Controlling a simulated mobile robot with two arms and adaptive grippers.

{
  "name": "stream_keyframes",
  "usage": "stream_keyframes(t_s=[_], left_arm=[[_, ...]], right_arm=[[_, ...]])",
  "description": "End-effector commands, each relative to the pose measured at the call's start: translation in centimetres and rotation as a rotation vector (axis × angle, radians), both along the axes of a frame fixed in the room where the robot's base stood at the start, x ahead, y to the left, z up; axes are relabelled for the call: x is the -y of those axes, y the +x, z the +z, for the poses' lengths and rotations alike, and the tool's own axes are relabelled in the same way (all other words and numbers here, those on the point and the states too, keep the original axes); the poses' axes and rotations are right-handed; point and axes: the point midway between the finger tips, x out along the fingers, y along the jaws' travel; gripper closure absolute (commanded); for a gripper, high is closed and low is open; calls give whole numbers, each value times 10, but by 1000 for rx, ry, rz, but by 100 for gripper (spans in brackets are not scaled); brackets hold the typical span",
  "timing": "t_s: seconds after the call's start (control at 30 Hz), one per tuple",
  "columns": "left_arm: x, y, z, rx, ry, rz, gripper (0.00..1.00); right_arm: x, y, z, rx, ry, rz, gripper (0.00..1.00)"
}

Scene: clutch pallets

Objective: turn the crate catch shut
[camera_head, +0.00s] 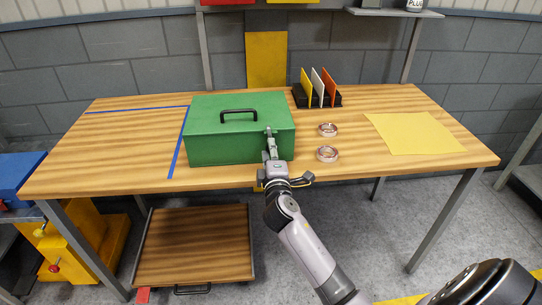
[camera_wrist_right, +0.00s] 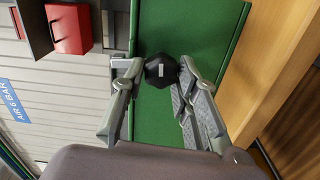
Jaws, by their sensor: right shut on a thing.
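The green crate (camera_head: 225,145) stands closed on the wooden table, with a black handle (camera_head: 239,114) on its lid. Its catch (camera_wrist_right: 161,71), a dark faceted knob with a short white mark, shows on the green front wall in the right wrist view. My right gripper (camera_head: 269,133) is at the right part of the crate's front, and its fingers (camera_wrist_right: 160,72) are shut on the catch from both sides. In the head view the gripper hides the catch. My left gripper is not in view.
Two pinkish rings (camera_head: 327,153) lie on the table (camera_head: 350,180) right of the crate. Behind them is a black rack (camera_head: 318,99) with coloured plates. A yellow sheet (camera_head: 413,134) lies at the right. Blue tape (camera_head: 178,158) marks the table left of the crate.

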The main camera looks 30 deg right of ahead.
Motion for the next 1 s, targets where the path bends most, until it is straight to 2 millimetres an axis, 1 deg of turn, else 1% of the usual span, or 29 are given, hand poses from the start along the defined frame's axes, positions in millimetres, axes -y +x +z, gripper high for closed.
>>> stream_keyframes(t_s=[0.03,0.3,0.83,0.87,1.0], left_arm=[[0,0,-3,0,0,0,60],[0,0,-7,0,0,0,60],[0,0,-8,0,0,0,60],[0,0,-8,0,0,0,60],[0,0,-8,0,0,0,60]], right_arm=[[0,0,-2,10,24,-1,100],[0,0,-1,50,107,-1,100],[0,0,0,59,128,-1,100],[0,0,0,59,128,-1,71],[0,0,0,59,127,-1,62]])
